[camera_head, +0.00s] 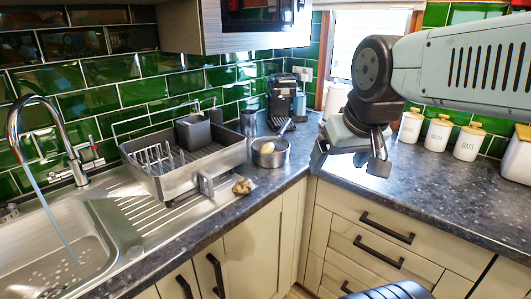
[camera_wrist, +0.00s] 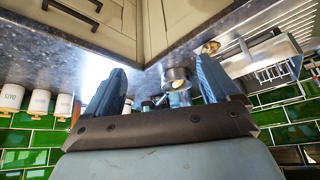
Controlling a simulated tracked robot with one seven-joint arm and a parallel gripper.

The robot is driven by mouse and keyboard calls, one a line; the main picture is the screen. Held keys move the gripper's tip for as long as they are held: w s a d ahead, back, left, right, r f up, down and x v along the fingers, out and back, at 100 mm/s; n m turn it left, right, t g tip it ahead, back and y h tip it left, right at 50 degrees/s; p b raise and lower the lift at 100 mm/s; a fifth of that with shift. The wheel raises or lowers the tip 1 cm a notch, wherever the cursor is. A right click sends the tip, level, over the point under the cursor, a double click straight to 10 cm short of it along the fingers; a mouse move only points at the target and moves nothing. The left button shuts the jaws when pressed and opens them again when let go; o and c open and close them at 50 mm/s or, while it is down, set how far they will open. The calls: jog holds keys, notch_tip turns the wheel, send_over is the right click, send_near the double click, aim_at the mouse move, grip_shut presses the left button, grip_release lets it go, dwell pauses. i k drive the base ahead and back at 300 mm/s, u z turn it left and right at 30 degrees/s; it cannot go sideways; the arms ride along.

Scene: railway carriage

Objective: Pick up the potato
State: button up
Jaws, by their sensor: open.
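A small brown, lumpy thing that looks like the potato (camera_head: 242,186) lies at the right end of the sink's drainboard, near the counter's front edge. It also shows small at the top right in the wrist view (camera_wrist: 211,47). A steel pan (camera_head: 270,158) stands behind it on the counter, with a pale yellowish, rounded item (camera_head: 267,147) inside that I cannot name surely. The pan is also between my fingers in the wrist view (camera_wrist: 177,74). My gripper (camera_head: 350,160) is open and empty above the counter corner, right of the pan and apart from both; its fingers show in the wrist view (camera_wrist: 164,90).
A dish rack (camera_head: 208,160) stands left of the pan, beside the sink (camera_head: 50,245) with its running tap (camera_head: 45,110). A coffee machine (camera_head: 284,97) is at the back corner. White canisters (camera_head: 438,133) line the right wall. A cabinet overhangs the left. The counter right of the pan is clear.

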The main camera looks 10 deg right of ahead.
aim_at(243, 186)
jog(key=z, duration=0.25)
jog(key=k, duration=1.65)
jog(key=u, duration=0.85)
jog(key=i, duration=1)
jog(key=z, duration=0.05)
